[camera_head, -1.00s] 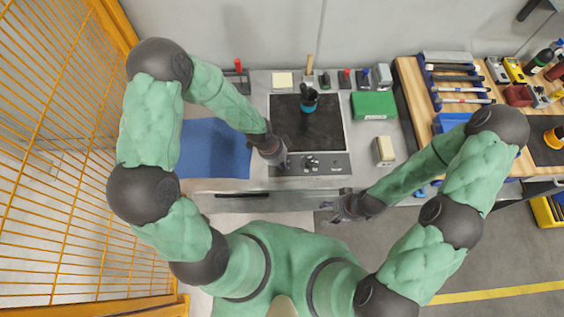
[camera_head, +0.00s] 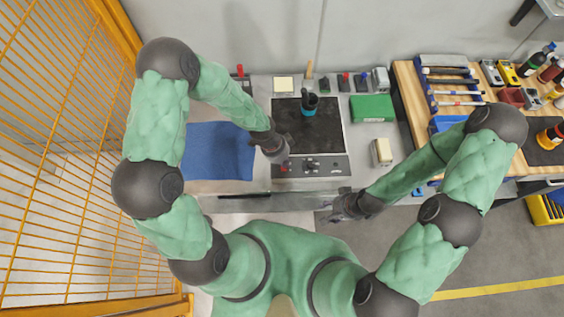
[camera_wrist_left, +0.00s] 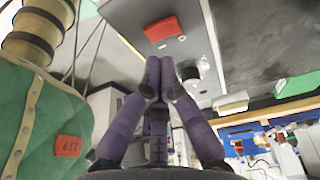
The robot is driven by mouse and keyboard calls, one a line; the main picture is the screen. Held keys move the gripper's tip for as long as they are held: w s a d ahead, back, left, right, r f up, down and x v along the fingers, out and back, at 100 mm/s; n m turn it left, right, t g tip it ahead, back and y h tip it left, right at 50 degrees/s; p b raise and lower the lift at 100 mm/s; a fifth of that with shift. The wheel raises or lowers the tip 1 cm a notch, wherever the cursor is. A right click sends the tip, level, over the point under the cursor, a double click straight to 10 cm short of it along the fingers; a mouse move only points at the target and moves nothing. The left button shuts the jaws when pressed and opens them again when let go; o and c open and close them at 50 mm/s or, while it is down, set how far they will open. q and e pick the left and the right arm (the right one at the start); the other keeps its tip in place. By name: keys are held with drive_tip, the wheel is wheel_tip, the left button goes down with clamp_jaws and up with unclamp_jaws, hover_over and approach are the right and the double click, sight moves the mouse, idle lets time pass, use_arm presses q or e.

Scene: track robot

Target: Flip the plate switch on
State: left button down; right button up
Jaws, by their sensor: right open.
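The plate (camera_head: 325,130) is a dark flat square in the counter, with a grey control strip (camera_head: 338,167) and black knobs along its front edge. A small red switch (camera_head: 284,169) shows at the strip's left end. In the left wrist view the red switch (camera_wrist_left: 163,30) is just beyond the fingertips, with a black knob (camera_wrist_left: 190,73) to their right. My left gripper (camera_head: 283,158) is over the strip's left end, and its purple fingers (camera_wrist_left: 160,78) are together and empty. Contact with the switch cannot be told. My right gripper (camera_head: 333,212) is open and empty in front of the counter.
A dark cup with a teal band (camera_head: 309,111) stands on the plate. A blue cloth (camera_head: 218,151) lies to the left, a green box (camera_head: 371,108) and a cream block (camera_head: 381,152) to the right. An orange mesh fence (camera_head: 62,140) stands at far left.

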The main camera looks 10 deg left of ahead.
use_arm(q)
drive_tip(key=s+a+r+p, duration=0.2)
drive_tip(key=s+r, duration=0.1)
drive_tip(key=r, duration=0.7)
drive_tip(key=shift+r, duration=0.25)
drive_tip(key=shift+s+f, duration=0.1)
drive_tip(key=shift+s, duration=0.05)
drive_tip(key=s+f+n, duration=1)
drive_tip(key=f+n, duration=0.5)
drive_tip(key=n, duration=0.3)
drive_tip(key=w+a+b+x, duration=0.1)
drive_tip(key=b+x, duration=0.9)
drive_tip(key=b, duration=0.2)
drive_tip(key=shift+w+f+m+h, duration=0.3)
drive_tip(key=shift+f+m, duration=0.1)
drive_tip(key=shift+f, duration=0.1)
